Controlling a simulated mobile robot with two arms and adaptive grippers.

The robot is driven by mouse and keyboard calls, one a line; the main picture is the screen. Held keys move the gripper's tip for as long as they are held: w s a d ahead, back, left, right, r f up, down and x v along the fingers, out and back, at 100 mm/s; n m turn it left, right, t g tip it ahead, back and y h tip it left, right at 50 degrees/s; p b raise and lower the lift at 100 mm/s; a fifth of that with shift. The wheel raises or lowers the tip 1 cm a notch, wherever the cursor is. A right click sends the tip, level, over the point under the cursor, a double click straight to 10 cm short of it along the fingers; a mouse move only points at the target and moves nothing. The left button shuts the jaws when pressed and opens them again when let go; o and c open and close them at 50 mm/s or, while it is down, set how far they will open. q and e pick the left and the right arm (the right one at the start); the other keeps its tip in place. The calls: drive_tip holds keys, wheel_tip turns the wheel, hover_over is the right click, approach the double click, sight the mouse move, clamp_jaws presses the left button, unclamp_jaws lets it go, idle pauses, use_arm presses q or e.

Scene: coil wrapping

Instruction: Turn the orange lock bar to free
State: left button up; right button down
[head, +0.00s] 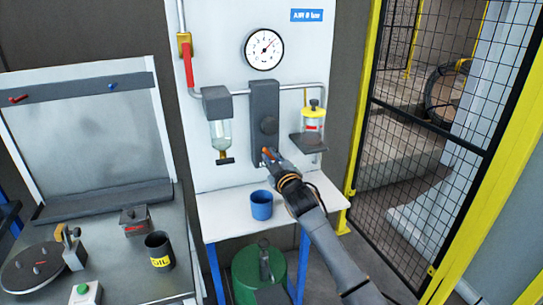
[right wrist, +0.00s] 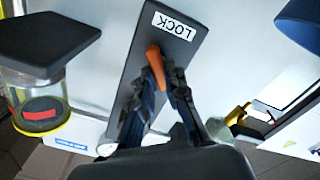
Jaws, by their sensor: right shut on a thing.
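The orange lock bar (head: 266,152) is at the lower part of the dark grey upright block (head: 264,104) on the white panel. In the right wrist view the bar (right wrist: 154,62) sticks out between my fingers, close to a white LOCK label (right wrist: 174,24) on the dark plate. My right gripper (head: 271,158) reaches up to the block from the lower right. In the right wrist view its two fingers (right wrist: 160,76) are closed around the bar, which hides part of it. My left gripper is in neither view.
A sight bowl (head: 220,134) hangs left of the block, and a yellow-capped jar (head: 313,118) stands right. A blue cup (head: 262,208) sits on the white shelf (head: 222,222) below. A mesh fence (head: 420,120) stands at the right, and a cluttered bench (head: 120,275) at the left.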

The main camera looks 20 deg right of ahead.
drive_tip(key=n+p, duration=0.1)
drive_tip(key=n, duration=0.4)
drive_tip(key=shift+n, duration=0.3)
drive_tip(key=shift+a+f+n+p, duration=0.1)
drive_tip(key=shift+f+n+p, duration=0.1)
drive_tip(key=shift+n, duration=0.9)
drive_tip(key=shift+f+n+p, duration=0.1)
drive_tip(key=shift+n+p, duration=0.05)
drive_tip(key=shift+n, duration=0.95)
drive_tip(key=c, duration=1.4)
unclamp_jaws()
drive_tip(key=shift+o, duration=0.2)
drive_tip(key=s, duration=1.2)
drive_tip(key=shift+d, duration=0.2)
